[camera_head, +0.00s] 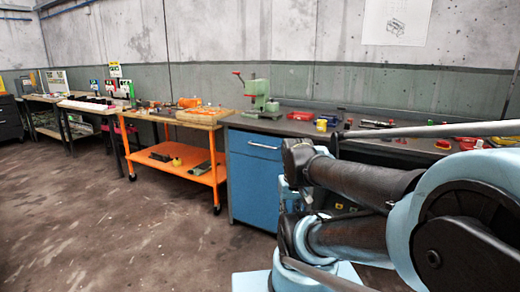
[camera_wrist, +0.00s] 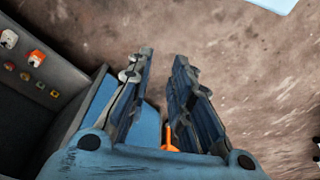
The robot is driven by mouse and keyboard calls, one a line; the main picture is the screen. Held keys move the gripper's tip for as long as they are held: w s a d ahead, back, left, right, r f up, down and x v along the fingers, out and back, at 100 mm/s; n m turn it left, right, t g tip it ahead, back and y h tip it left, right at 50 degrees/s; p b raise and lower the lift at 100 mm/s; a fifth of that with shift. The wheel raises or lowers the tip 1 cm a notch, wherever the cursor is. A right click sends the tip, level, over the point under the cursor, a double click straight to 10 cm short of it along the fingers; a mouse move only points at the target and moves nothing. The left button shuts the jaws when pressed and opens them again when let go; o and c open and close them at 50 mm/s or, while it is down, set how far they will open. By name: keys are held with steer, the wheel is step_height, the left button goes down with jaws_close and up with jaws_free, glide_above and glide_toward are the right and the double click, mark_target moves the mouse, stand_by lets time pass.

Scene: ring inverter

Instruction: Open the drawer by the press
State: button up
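The green press (camera_head: 258,96) stands on the dark bench top, with a red-tipped lever. Under it is a blue cabinet (camera_head: 252,188) whose top drawer (camera_head: 250,143) looks shut and has a pale horizontal handle (camera_head: 263,146). My arm covers the cabinet's right side in the head view. In the wrist view my gripper (camera_wrist: 165,62) has its two fingers apart with nothing between the tips. A blue surface of the cabinet (camera_wrist: 150,124) shows below and behind the fingers. The handle cannot be made out in the wrist view, and the fingertips cannot be made out in the head view.
An orange cart (camera_head: 178,165) stands left of the cabinet; a bit of orange also shows in the wrist view. The bench (camera_head: 290,127) holds a red tray (camera_head: 300,115) and several small tools. The floor (camera_head: 90,220) at front left is clear.

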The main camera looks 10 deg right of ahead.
mark_target(261, 146)
steer(key=w+a+r+m+t+y, duration=0.2)
steer(key=w+r, duration=0.1)
steer(key=w, duration=0.8)
steer(key=w+a+r+m+t+y, duration=0.1)
steer(key=w+a+r+m+t, duration=0.15)
steer(key=w, duration=0.85)
steer(key=w+a+r+m+t+y, duration=0.2)
steer(key=w+r+t, duration=0.1)
steer(key=w, duration=0.8)
steer(key=w+d+f+m+t+h, duration=0.1)
steer(key=w+d+f+m+t, duration=0.2)
steer(key=w, duration=0.4)
steer(key=w+d+f+m+t, duration=0.1)
steer(key=w+d+f+m, duration=0.15)
steer(key=w+m, duration=0.4)
steer(key=w+d+f+m+t+h, duration=0.1)
steer(key=w+d+f+m+t, duration=0.15)
steer(key=w, duration=0.65)
steer(key=shift+n, duration=0.35)
steer(key=x, duration=1.6)
steer(key=shift+w+d, duration=0.25)
steer(key=shift+w, duration=0.15)
jaws_close()
